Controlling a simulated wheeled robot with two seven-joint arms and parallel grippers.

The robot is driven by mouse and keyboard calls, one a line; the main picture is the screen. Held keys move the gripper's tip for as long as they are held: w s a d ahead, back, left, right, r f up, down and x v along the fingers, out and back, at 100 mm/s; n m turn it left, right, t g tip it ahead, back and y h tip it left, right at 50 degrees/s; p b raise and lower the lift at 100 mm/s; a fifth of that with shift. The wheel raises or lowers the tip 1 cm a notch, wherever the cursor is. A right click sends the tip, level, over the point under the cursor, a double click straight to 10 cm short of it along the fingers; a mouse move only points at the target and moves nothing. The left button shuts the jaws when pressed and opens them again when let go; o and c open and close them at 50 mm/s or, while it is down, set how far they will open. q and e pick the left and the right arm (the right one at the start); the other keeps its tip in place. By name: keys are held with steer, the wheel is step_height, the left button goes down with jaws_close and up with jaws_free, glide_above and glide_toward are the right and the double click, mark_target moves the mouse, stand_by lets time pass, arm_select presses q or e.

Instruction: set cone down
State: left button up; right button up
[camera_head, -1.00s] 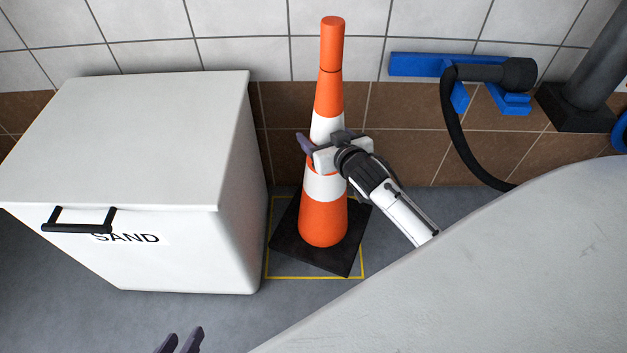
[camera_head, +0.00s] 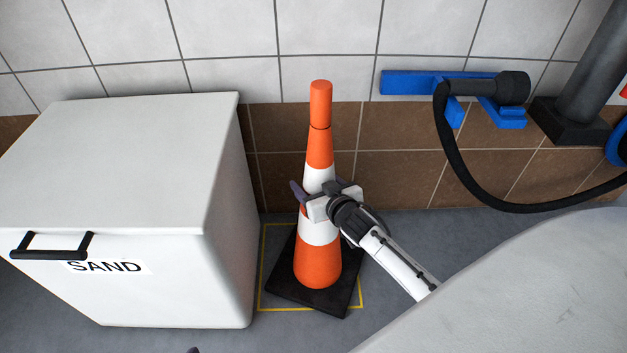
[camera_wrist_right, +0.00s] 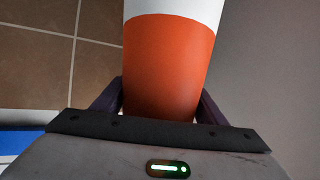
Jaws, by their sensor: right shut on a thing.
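The orange and white traffic cone (camera_head: 318,262) stands upright with its black square base (camera_head: 285,290) turned at an angle over a yellow outlined square (camera_head: 262,285) on the floor. The base's front corner overlaps the outline's front line. I cannot tell whether the base touches the floor. My right gripper (camera_head: 318,198) is shut around the cone's middle. In the right wrist view, its two fingers (camera_wrist_right: 158,108) flank an orange band of the cone (camera_wrist_right: 168,65). Only a dark tip of my left gripper (camera_head: 193,350) shows at the bottom edge.
A white sand bin (camera_head: 130,165) with a black handle stands close left of the cone. A tiled wall (camera_head: 270,130) is behind. A blue bracket (camera_head: 410,83) with a black hose (camera_head: 450,160) hangs at right. A large pale surface (camera_head: 530,290) fills the lower right.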

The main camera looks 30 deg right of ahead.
steer(key=shift+w+r, duration=0.2)
steer(key=shift+r, duration=0.1)
steer(key=o, duration=2.1)
steer(key=shift+s+f, duration=0.2)
steer(key=shift+f, duration=0.1)
arm_select(q)
steer(key=shift+s+a+f+y+p, duration=0.2)
steer(key=shift+a+p, duration=0.25)
steer(key=shift+p, duration=0.35)
steer(key=shift+s+a+f+y+p, duration=0.15)
steer(key=shift+a+f+y+p, duration=0.15)
steer(key=shift+a+p, duration=0.35)
steer(key=shift+s+a+f+y+p, duration=0.15)
steer(key=shift+a+y+p, duration=0.15)
steer(key=shift+p, duration=0.6)
arm_select(e)
steer(key=v, duration=1.2)
